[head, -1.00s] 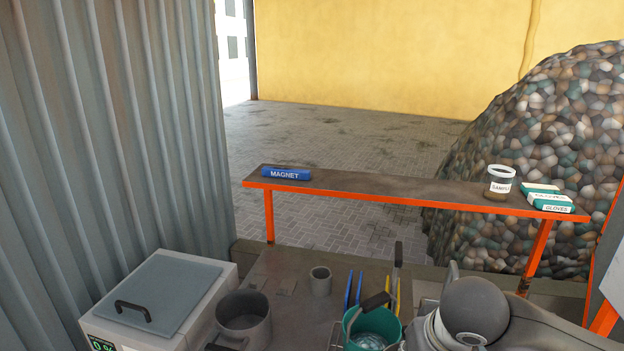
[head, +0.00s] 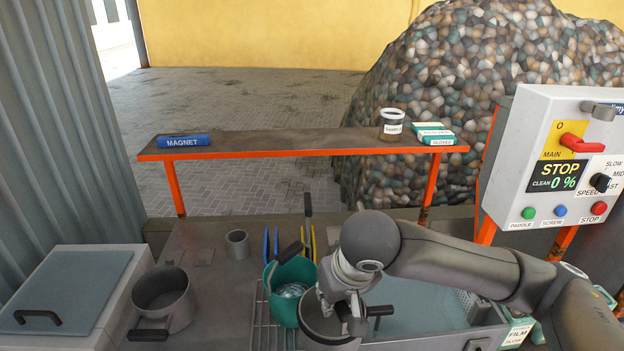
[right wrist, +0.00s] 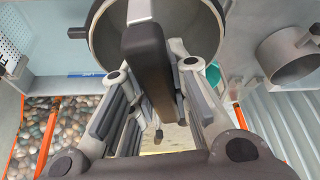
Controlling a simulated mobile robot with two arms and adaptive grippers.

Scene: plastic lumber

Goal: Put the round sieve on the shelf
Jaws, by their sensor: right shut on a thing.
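My right gripper (head: 340,308) is over the sink counter, shut on the black handle (right wrist: 148,75) of a round grey vessel, apparently the round sieve (head: 322,327). The shelf (head: 280,143) is a dark plank with an orange edge, behind the counter. It bears a blue magnet (head: 183,141) at the left, and a sample jar (head: 391,125) and glove box (head: 432,134) at the right. My left gripper is not in view.
A teal vessel (head: 284,274) with a black handle stands close left of my right gripper. A grey pot (head: 163,297), a small cup (head: 237,243) and a white lidded box (head: 70,285) are further left. A control panel (head: 560,150) rises at the right. The shelf's middle is clear.

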